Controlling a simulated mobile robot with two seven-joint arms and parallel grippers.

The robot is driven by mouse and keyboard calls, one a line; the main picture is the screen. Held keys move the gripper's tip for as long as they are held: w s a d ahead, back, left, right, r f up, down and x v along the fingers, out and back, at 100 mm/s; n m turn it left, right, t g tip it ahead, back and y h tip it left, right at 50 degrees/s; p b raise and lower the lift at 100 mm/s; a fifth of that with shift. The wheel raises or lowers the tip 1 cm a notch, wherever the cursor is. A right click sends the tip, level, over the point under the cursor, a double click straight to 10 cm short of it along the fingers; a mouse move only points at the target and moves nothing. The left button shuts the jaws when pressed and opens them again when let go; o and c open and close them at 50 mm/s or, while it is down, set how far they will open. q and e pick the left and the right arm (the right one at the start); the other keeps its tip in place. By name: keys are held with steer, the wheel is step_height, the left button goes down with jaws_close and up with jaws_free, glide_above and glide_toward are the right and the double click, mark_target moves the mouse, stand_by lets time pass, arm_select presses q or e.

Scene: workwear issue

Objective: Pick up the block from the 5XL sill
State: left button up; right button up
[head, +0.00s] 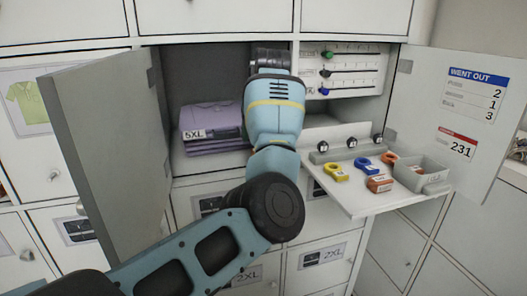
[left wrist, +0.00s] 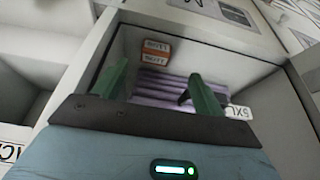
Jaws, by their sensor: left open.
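In the left wrist view, an orange and white block (left wrist: 155,51) sits inside the compartment, at the edge of the folded purple clothes (left wrist: 165,88). My left gripper (left wrist: 158,70) is open, with its green fingers spread and nothing seen between them. The block shows beyond the fingertips, closer to the left finger; I cannot tell the exact gap. In the head view my left gripper (head: 270,58) reaches into the open compartment, and its fingers and this block are hidden. The 5XL label (head: 194,134) is on the purple stack's front left. My right gripper is not in view.
An open grey door (head: 105,140) stands left of the compartment. On the right, a fold-down shelf (head: 365,207) holds a similar orange block (head: 379,183), coloured rings and a grey bin (head: 420,174). Sliders (head: 345,72) are above it. Another open door (head: 465,125) is at the right.

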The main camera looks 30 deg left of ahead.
arm_select(q)
steer(key=shift+x, duration=1.25)
steer(key=shift+w+a+f, duration=0.1)
steer(key=shift+w+f, duration=0.1)
steer(key=shift+f, duration=0.15)
steer(key=x, duration=0.4)
steer(key=shift+w+a+f, duration=0.1)
steer(key=shift+w+f, duration=0.2)
steer(key=shift+w, duration=0.15)
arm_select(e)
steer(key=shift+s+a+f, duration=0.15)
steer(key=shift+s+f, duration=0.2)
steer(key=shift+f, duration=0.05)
arm_select(q)
steer(key=c, duration=1.1)
steer(key=shift+o, duration=0.2)
steer(key=shift+r, duration=0.1)
